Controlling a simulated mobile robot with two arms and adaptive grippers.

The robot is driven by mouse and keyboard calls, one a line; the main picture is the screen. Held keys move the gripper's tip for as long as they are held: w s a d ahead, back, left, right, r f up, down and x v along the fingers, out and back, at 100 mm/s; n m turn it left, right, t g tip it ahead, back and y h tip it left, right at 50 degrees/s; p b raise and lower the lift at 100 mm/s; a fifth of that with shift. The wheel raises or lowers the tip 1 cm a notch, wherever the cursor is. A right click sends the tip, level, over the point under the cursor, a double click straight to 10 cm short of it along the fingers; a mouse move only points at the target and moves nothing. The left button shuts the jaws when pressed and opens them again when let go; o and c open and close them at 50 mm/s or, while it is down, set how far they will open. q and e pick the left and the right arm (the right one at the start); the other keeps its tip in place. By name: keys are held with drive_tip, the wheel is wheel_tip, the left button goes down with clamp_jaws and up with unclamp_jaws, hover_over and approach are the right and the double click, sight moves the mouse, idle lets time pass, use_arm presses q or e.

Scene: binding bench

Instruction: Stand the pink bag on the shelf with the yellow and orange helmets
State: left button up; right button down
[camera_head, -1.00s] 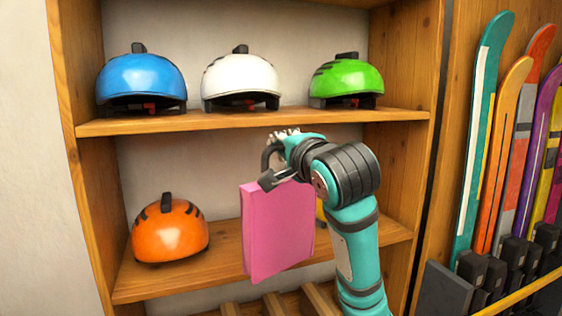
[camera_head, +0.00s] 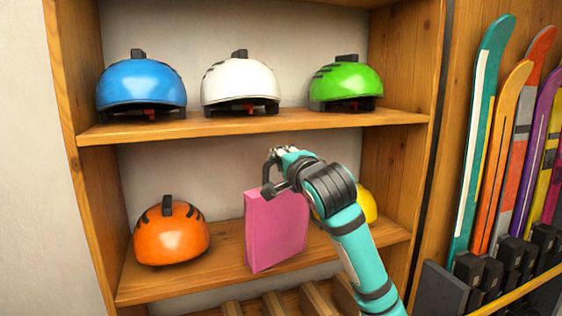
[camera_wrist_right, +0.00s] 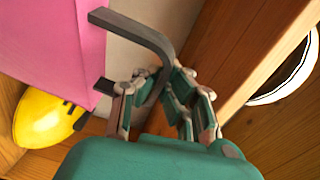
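The pink bag (camera_head: 275,230), a slim upright box with a dark handle, is at the lower shelf (camera_head: 222,262), between the orange helmet (camera_head: 170,234) on its left and the yellow helmet (camera_head: 368,206) on its right. I cannot tell whether its base touches the board. My right gripper (camera_head: 282,163) is above the bag, shut on its handle (camera_wrist_right: 158,42), which runs between the fingers in the right wrist view. The yellow helmet is partly hidden behind my right arm; it also shows in the wrist view (camera_wrist_right: 45,118). My left gripper is not in view.
The upper shelf (camera_head: 230,124) above my gripper holds a blue (camera_head: 141,82), a white (camera_head: 240,82) and a green helmet (camera_head: 346,82). The wooden side wall (camera_head: 392,165) stands to the right. Several skis (camera_head: 500,150) stand further right. A gap separates orange helmet and bag.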

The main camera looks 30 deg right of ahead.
drive_tip(key=shift+f, duration=0.4)
drive_tip(key=c, duration=2)
unclamp_jaws()
drive_tip(key=shift+f, duration=0.15)
drive_tip(key=o, duration=0.5)
drive_tip(key=shift+s, duration=0.1)
